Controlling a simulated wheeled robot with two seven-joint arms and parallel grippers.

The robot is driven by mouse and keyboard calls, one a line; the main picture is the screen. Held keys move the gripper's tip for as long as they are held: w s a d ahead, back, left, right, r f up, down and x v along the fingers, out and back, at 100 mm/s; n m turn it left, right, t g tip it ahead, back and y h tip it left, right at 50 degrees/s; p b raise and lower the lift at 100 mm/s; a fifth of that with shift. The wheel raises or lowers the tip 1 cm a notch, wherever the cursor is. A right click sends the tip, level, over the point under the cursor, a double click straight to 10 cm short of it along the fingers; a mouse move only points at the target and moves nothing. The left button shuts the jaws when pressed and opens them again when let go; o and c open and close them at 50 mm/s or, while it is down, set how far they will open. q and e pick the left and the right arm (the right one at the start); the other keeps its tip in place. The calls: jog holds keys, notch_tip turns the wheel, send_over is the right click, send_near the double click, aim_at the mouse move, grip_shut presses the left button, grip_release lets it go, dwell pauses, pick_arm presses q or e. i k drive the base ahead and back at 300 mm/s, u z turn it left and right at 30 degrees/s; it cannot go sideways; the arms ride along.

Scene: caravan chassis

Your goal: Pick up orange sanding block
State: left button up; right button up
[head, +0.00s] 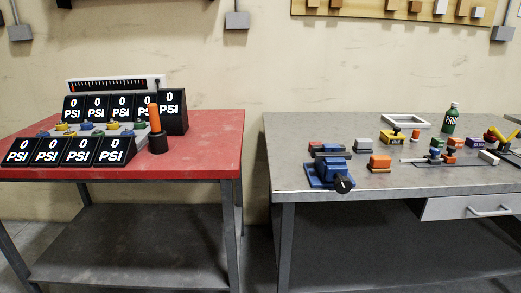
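Smaller orange pieces also stand on the bench: one (415,135) behind to the right, and others (457,143) farther right among the tools. Neither of my grippers shows in the head view.
A red table (215,135) on the left holds several PSI displays (115,151) and an orange-handled lever (155,120). A gap separates it from the workbench. Behind the block are a yellow tool (392,136), a white frame (405,121) and a green bottle (450,120).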

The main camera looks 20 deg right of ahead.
aim_at(381, 164)
jog(key=z, duration=1.3)
jog(key=k, duration=0.15)
jog(key=z, duration=0.95)
jog(key=i, duration=1.25)
jog(key=u, duration=0.4)
